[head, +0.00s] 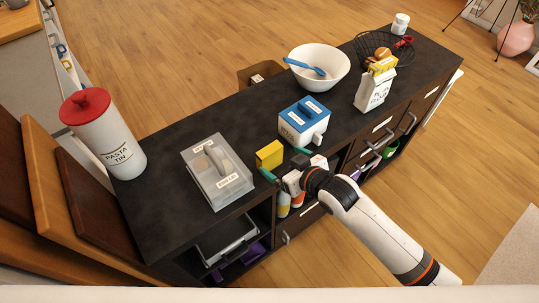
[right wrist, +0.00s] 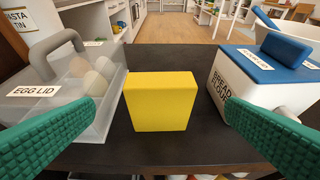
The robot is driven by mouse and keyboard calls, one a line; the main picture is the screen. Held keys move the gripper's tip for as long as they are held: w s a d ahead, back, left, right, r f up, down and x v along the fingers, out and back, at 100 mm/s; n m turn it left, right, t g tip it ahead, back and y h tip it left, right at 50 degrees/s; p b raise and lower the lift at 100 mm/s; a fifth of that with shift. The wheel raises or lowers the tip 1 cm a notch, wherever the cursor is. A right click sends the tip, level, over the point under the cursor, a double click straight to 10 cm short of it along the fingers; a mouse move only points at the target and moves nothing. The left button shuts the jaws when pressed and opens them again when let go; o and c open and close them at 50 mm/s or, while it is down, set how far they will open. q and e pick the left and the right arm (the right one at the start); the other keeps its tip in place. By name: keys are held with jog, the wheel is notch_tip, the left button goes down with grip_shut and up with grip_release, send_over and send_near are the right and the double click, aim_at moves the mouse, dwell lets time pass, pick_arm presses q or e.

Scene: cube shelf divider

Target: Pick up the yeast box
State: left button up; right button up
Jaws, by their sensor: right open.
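The yeast box, a small plain yellow box (head: 269,154), stands upright on the dark counter top near its front edge. It also shows in the middle of the right wrist view (right wrist: 160,101), with no label on the faces I see. My right gripper (head: 286,164) is open in front of the box, its green fingers spread to either side. In the right wrist view the fingers are well apart from the box, and nothing is between them but the view of it. My left gripper is not in view.
A clear egg container with a lid (head: 217,172) stands left of the box. A white bread flour tin with a blue lid (head: 304,122) stands right. Farther along the counter (head: 178,133) are a white bowl (head: 319,69), a flour bag (head: 375,91) and a pasta tin (head: 105,133).

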aim_at(273, 156)
jog(key=shift+p+x, duration=0.3)
jog(key=shift+x, duration=3.5)
jog(key=c, duration=1)
